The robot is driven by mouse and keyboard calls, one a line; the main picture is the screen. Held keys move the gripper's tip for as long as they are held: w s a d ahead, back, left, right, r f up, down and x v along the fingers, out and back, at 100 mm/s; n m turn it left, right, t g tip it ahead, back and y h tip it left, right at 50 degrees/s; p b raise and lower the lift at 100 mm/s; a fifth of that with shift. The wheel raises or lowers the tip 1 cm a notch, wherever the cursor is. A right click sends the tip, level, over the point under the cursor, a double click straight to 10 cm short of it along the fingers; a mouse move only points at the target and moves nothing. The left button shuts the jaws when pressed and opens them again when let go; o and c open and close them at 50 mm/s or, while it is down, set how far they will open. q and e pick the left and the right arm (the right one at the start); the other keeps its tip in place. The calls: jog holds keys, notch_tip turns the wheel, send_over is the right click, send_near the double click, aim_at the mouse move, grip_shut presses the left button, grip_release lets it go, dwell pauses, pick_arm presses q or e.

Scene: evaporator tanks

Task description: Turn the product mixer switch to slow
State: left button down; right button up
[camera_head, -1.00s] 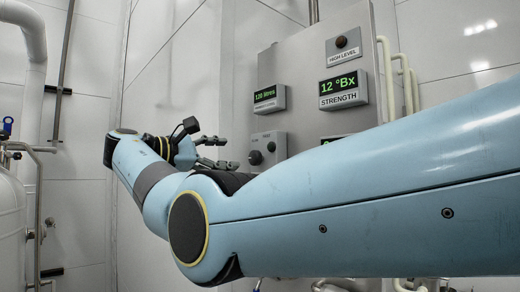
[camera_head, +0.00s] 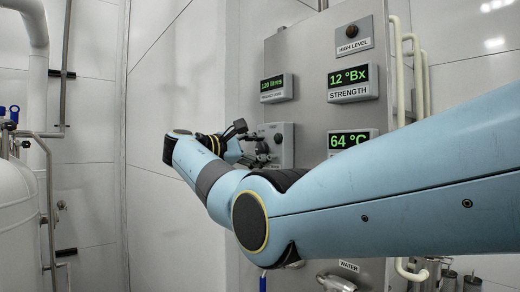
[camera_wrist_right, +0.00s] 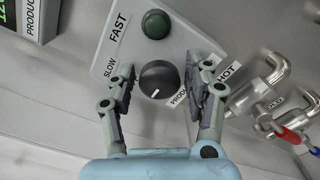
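The product mixer switch is a round black knob (camera_wrist_right: 158,80) with a short white pointer line on a grey control box (camera_wrist_right: 95,50). SLOW (camera_wrist_right: 110,68) and FAST (camera_wrist_right: 118,27) labels lie on the box's left side in the right wrist view. My right gripper (camera_wrist_right: 168,75) is open, one finger on each side of the knob, with visible gaps to it. In the head view the right gripper (camera_head: 258,152) is in front of the box (camera_head: 285,133), and its fingers and my arm partly hide the knob there. My left gripper is not in view.
A green button (camera_wrist_right: 156,24) sits beside the knob. Metal taps (camera_wrist_right: 262,88) with HOT and COLD labels stand close to the right finger. Displays (camera_head: 353,84) are on the steel cabinet above my arm. A white tank (camera_head: 18,215) stands at far left.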

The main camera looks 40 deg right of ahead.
jog(key=c, duration=0.8)
jog(key=shift+f+m+b, duration=0.15)
jog(key=shift+m+b, duration=0.15)
jog(key=shift+b, duration=0.55)
jog(key=shift+c, duration=0.2)
jog(key=m+b, duration=0.5)
jog(key=b, duration=0.2)
jog(key=shift+f, duration=0.15)
jog(key=shift+m+b, duration=1.35)
jog(key=shift+m, duration=0.15)
jog(key=o, duration=1.2)
jog(key=shift+a, duration=0.1)
jog(key=a, duration=0.8)
jog(key=s+a, duration=0.1)
jog(key=a, duration=0.3)
